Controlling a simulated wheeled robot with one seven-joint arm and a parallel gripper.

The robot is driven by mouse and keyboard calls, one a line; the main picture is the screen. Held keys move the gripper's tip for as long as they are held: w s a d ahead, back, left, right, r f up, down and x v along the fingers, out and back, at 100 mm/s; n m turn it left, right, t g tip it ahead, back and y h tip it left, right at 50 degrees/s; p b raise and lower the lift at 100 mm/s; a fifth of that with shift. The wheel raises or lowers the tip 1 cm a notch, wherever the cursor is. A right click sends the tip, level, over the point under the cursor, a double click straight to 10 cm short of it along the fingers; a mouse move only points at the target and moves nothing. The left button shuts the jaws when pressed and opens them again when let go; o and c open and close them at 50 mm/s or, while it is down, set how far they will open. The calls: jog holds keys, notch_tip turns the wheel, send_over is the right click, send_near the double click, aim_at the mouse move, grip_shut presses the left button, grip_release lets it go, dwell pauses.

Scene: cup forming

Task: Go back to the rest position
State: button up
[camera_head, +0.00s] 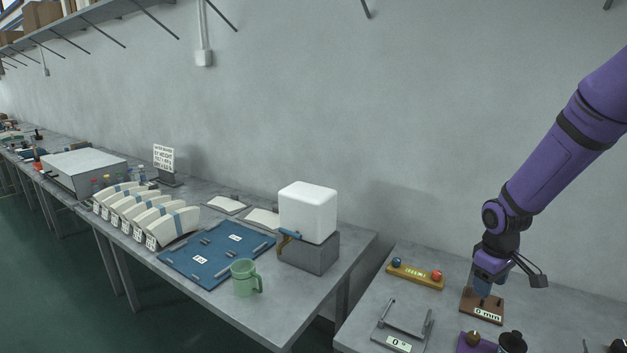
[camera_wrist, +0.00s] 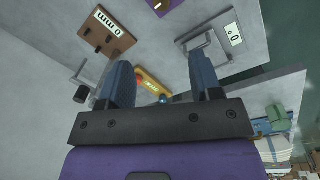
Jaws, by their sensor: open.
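My gripper (camera_head: 482,286) hangs at the end of my purple arm on the right of the head view, over the right table. In the wrist view my gripper (camera_wrist: 163,75) has its two blue-grey fingers wide apart, with nothing held between them. In the head view the fingertips overlap a brown block marked "0 mm" (camera_head: 482,314). In the wrist view that brown block (camera_wrist: 97,38) lies up and left of the fingers, apart from them.
A yellow bar with balls (camera_head: 415,275) and a grey "0°" fixture (camera_head: 400,335) lie on the right table. The left table holds a green mug (camera_head: 243,278), a blue board (camera_head: 190,262) and a white block (camera_head: 308,212) on a grey base. A gap separates the tables.

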jog(key=s+a+r+m+t, duration=0.1)
jog(key=s+a+r, duration=0.15)
jog(key=r, duration=0.35)
jog(key=s+a+r+m+h, duration=0.1)
jog(key=s+a+r, duration=0.1)
jog(key=s+r, duration=0.35)
jog(key=s+a+r+m+t, duration=0.1)
jog(key=s+a+r, duration=0.1)
jog(key=r, duration=0.6)
jog(key=s+a+r+m+t+y, duration=0.1)
jog(key=s+r, duration=0.3)
jog(key=s, duration=0.4)
jog(key=s+a+r+m+t+y, duration=0.1)
jog(key=s+a+r, duration=0.3)
jog(key=s, duration=0.3)
jog(key=shift+s+a+t, duration=0.2)
jog(key=shift+s+t, duration=0.15)
jog(key=shift+t, duration=0.05)
